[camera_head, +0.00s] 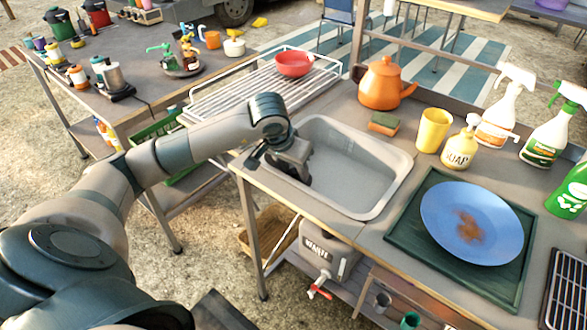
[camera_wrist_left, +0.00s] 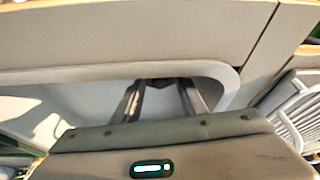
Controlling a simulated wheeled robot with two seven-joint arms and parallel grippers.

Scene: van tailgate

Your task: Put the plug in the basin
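The basin (camera_head: 345,185) is a light grey rectangular sink sunk into the counter, and it looks empty where I can see into it. I cannot make out the plug in either view. My left gripper (camera_head: 298,178) reaches down at the basin's left end, with its fingers inside the rim. In the left wrist view its two dark fingers (camera_wrist_left: 166,92) stand apart at their bases, in front of the pale basin wall. A dark patch shows between their tips, too unclear to name. My right gripper is not in view.
A sponge (camera_head: 384,124), an orange kettle (camera_head: 386,84), a yellow cup (camera_head: 433,130) and a soap bottle (camera_head: 461,144) stand behind the basin. A wire rack (camera_head: 235,95) holds a red bowl (camera_head: 294,64).

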